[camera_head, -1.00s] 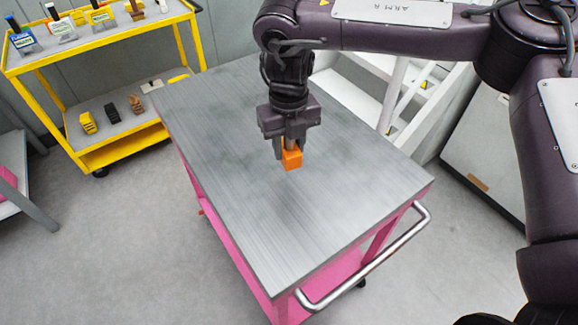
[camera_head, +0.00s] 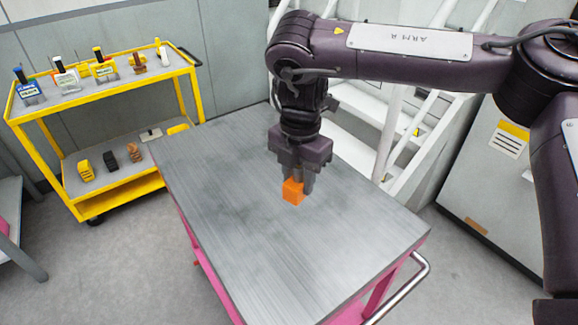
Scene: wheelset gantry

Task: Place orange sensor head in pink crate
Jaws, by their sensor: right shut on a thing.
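The orange sensor head (camera_head: 293,192) is a small orange block between the fingers of my right gripper (camera_head: 300,186). The gripper points down and is shut on it, over the middle of the grey top of the pink cart (camera_head: 230,230). I cannot tell whether the block touches the top or hangs just above it. No pink crate shows clearly in this view. My left gripper is not in view.
A yellow trolley (camera_head: 118,97) at the left holds several small devices on its upper shelf and several small blocks on its lower shelf. White steps (camera_head: 360,140) and a grey cabinet (camera_head: 500,190) stand behind. The cart's top is otherwise clear.

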